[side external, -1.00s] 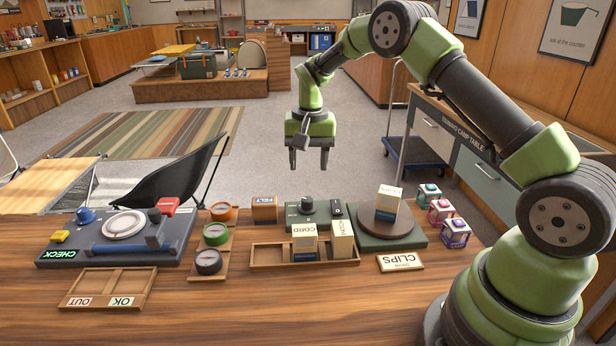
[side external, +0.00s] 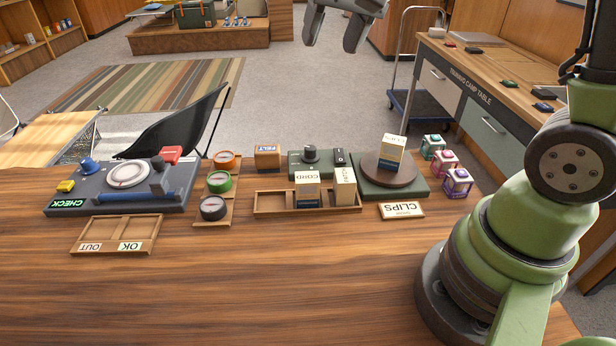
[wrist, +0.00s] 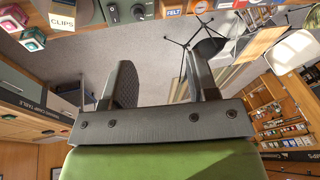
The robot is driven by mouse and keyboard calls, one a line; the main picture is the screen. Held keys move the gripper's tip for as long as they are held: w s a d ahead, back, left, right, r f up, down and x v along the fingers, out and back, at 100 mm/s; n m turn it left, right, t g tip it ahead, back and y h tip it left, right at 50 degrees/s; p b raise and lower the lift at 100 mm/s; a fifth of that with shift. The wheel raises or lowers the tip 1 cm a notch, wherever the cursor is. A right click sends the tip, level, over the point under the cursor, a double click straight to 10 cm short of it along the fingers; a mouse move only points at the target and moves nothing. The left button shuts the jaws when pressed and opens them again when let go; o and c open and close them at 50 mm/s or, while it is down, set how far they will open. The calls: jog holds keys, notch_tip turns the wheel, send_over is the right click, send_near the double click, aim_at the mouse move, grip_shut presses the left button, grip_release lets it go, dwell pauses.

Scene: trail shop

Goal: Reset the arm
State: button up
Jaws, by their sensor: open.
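My gripper (side external: 337,28) is at the top edge of the side view, high above and beyond the table, with its fingers apart and nothing between them. In the wrist view my gripper (wrist: 160,85) also shows two dark fingers spread wide and empty. Most of my arm above the gripper is out of the side view. Nothing on the table touches the gripper.
The wooden table (side external: 300,290) has a clear front half. On it are a check station (side external: 120,190), several round tins or dials (side external: 219,182), a wooden tray (side external: 270,204) with boxes, a turntable (side external: 388,172) bearing a box, and small colored cubes (side external: 445,160).

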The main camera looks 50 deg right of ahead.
jog(key=s+a+n+t, duration=0.1)
jog(key=s+a, duration=0.1)
jog(key=s, duration=0.6)
jog(key=s+a+r+n+t+y, duration=0.1)
jog(key=s+a+n+t, duration=0.1)
jog(key=s, duration=0.6)
jog(key=shift+a+r, duration=0.3)
jog(key=shift+a, duration=0.05)
